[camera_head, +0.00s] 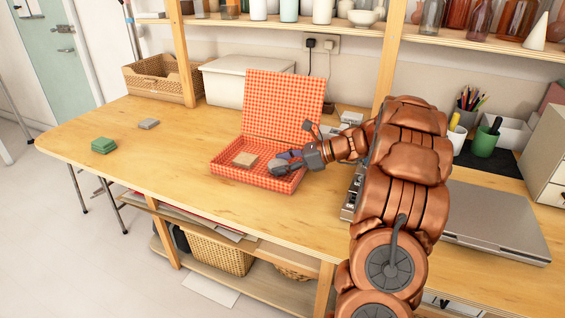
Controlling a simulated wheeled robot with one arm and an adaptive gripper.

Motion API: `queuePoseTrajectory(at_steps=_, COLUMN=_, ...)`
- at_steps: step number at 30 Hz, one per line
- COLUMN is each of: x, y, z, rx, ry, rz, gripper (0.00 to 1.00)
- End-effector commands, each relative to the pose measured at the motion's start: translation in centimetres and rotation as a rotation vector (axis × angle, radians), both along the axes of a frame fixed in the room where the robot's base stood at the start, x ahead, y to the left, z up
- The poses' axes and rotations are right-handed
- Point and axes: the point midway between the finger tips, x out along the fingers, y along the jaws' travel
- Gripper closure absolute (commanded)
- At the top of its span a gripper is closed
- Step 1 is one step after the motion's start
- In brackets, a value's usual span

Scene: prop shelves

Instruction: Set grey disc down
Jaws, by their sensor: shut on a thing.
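An open red-checked box (232,177) lies on the wooden table with its lid (283,105) raised behind it. My gripper (282,163) reaches in from the right over the right half of the box. It is shut on a small grey thing, which seems to be the grey disc (277,168). The fingers partly hide it, and I cannot tell whether it touches the box floor. A beige square piece (245,159) lies in the left part of the box. A bluish piece (290,155) shows beside my gripper, partly hidden.
A green stack (104,146) and a small grey block (148,124) lie on the left of the table, with free room around them. A white bin (222,84) and a wicker basket (160,77) stand behind. A closed laptop (492,222) lies at right.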

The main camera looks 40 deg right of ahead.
Motion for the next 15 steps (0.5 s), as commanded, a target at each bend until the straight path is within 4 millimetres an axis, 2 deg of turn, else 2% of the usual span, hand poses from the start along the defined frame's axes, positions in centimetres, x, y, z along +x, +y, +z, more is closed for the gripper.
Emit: queuePoseTrajectory(at_steps=15, x=-0.1, y=0.3, z=-1.4, rx=0.002, ry=0.010, rz=0.005, gripper=0.82)
